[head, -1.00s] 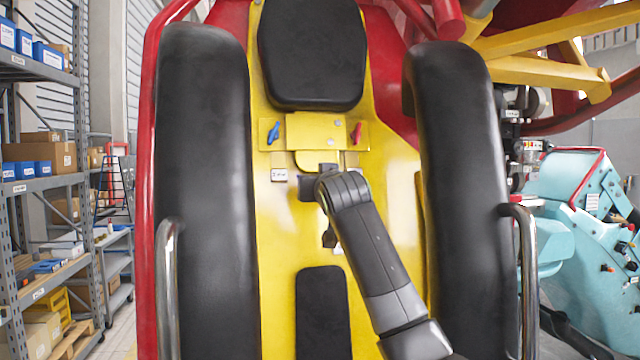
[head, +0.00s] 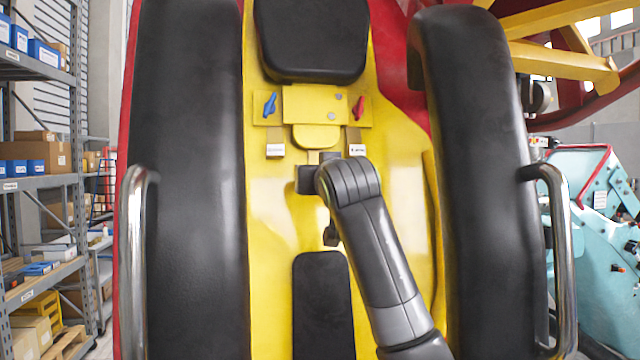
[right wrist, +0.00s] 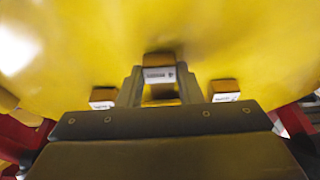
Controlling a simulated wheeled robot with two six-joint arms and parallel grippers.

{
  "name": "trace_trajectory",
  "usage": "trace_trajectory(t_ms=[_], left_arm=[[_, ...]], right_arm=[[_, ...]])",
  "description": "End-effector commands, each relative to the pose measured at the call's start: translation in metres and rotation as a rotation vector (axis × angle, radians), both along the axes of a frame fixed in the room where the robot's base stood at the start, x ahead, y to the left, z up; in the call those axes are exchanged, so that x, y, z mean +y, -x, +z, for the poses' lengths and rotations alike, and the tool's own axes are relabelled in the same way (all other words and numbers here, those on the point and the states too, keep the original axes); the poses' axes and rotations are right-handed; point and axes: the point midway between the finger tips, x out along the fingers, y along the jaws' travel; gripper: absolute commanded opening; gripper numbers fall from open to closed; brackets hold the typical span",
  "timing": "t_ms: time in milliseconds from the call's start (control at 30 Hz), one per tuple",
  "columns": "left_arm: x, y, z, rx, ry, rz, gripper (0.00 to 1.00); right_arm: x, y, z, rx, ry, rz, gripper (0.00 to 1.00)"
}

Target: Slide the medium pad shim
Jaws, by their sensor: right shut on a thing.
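Three small brown blocks with white labels show in the right wrist view: a left shim (right wrist: 103,97), a middle one, taken as the medium pad shim (right wrist: 158,73), and a right shim (right wrist: 225,90). The labels are too small to read. My right gripper (right wrist: 159,84) is shut on the middle block, with one finger on each side. In the head view my right gripper (head: 308,178) is over the yellow seat back (head: 280,220), below the rounded yellow tab (head: 317,137). It hides the middle block there. My left gripper is not in view.
A blue lever (head: 269,104) and a red lever (head: 359,106) flank the yellow plate. A black headrest (head: 310,40) is above and a black pad (head: 322,300) below. Thick black side bolsters (head: 188,180) and metal grab bars (head: 135,250) bound the space on both sides.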

Motion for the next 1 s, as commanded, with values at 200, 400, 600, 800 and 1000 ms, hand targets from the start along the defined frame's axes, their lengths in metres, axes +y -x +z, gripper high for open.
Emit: trace_trajectory(t_ms=[200,400,600,800,1000], left_arm=[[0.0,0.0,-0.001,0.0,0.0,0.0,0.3],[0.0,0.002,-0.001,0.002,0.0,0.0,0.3],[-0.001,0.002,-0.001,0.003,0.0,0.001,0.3],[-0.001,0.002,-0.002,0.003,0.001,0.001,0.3],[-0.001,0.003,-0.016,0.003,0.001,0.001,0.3]], right_arm=[[0.0,-0.001,-0.006,0.014,0.002,0.0,0.0],[0.0,-0.001,-0.007,0.018,0.002,0.0,0.42],[0.0,-0.001,-0.005,0.012,0.001,0.0,0.55],[0.0,0.001,-0.005,0.01,0.001,0.0,0.55],[-0.004,0.018,-0.007,0.005,-0.001,0.0,0.55]])
